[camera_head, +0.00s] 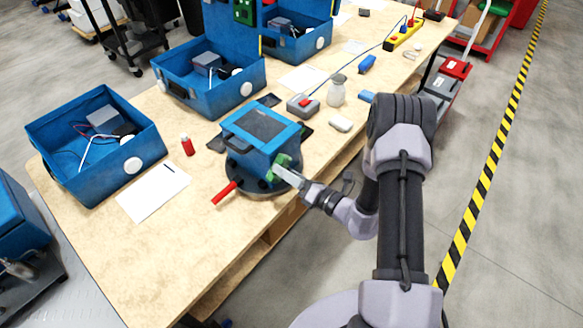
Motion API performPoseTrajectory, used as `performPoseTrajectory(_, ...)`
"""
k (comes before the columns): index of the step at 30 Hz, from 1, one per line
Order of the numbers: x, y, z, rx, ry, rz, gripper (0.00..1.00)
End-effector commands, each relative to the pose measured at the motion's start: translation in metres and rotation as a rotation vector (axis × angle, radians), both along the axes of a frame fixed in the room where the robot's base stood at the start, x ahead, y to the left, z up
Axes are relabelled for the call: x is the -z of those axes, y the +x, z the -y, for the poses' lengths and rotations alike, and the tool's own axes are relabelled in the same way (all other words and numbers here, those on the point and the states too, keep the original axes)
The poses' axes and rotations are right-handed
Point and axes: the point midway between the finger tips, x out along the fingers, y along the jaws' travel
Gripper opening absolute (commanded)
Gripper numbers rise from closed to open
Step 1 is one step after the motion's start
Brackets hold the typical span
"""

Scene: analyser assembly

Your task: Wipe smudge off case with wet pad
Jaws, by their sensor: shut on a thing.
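The blue case (252,149) with a dark grey top panel sits on a round dark turntable (240,187) with a red handle (224,192). My gripper (284,171) is at the case's right-hand side face, close against it. It is shut on a pad, and green (283,160) shows around its tip. The gripper hides most of the pad and part of that face. I cannot make out a smudge, or tell whether the pad touches the case.
Open blue cases (75,178) stand along the table's far side. The table's front left is clear.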

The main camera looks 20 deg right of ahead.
Motion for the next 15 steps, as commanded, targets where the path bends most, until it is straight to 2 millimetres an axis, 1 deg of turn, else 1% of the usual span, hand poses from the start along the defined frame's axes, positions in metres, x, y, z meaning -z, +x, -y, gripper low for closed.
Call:
performPoseTrajectory(7, 0.0, -0.003, 0.002, -0.001, 0.0, -0.001, 0.19)
performPoseTrajectory(15, 0.0, -0.032, 0.026, 0.003, 0.0, -0.001, 0.19)
